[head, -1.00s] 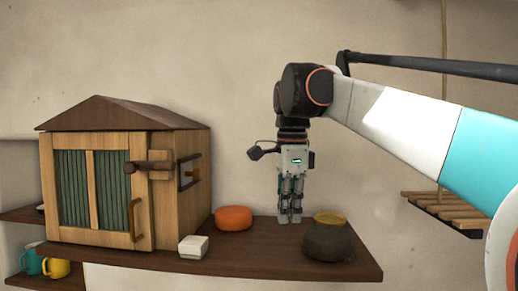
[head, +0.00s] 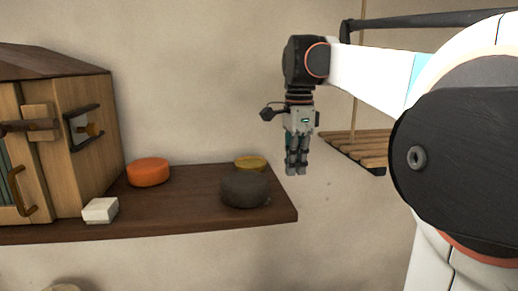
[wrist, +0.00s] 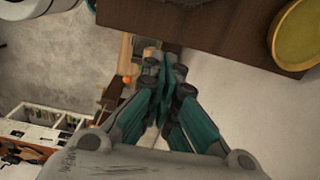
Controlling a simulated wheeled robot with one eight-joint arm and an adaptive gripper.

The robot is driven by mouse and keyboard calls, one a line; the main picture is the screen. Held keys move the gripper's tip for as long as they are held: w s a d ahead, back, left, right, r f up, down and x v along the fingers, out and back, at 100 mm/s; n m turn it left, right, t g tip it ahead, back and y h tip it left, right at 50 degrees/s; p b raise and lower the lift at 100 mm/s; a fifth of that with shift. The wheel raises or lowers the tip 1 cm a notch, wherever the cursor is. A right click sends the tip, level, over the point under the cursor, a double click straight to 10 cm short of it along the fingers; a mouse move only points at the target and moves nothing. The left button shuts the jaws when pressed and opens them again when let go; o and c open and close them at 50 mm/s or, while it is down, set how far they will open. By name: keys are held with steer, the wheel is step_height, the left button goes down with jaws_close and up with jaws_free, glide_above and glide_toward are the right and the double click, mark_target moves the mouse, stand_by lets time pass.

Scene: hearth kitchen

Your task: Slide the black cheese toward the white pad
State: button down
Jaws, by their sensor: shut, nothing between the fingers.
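The black cheese (head: 244,190) is a dark round lump near the right end of the wooden shelf in the head view. A small white block (head: 100,210), which looks like the white pad, sits near the shelf's front edge, left of the cheese. My gripper (head: 296,172) is shut and empty, pointing down to the right of the cheese and apart from it. In the wrist view its closed fingers (wrist: 166,68) appear beside the shelf edge.
The wooden shelf (head: 180,212) also holds an orange round cheese (head: 149,172), a yellow round piece (head: 250,162) behind the black cheese, and a wooden cabinet (head: 95,140) at left. A slatted hanging rack (head: 355,150) is right of my gripper. Bare shelf lies between cheese and block.

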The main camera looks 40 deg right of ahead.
steer(key=shift+w+a+f+p, duration=0.2)
steer(key=shift+w+a+f, duration=0.05)
steer(key=shift+a+f, duration=0.4)
steer(key=shift+w+a+f+p, duration=0.2)
steer(key=shift+w+a+f, duration=0.1)
steer(key=shift+a+f, duration=0.3)
steer(key=shift+w+a+f+p, duration=0.2)
steer(key=shift+w+a+f, duration=0.05)
steer(key=shift+a+f, duration=0.4)
steer(key=shift+a, duration=0.1)
steer(key=w+a, duration=0.2)
steer(key=a, duration=0.3)
steer(key=w+a, duration=0.3)
steer(key=a, duration=0.2)
steer(key=w+a, duration=0.2)
steer(key=a, duration=0.4)
steer(key=shift+w, duration=0.2)
steer(key=shift+d+r, duration=0.1)
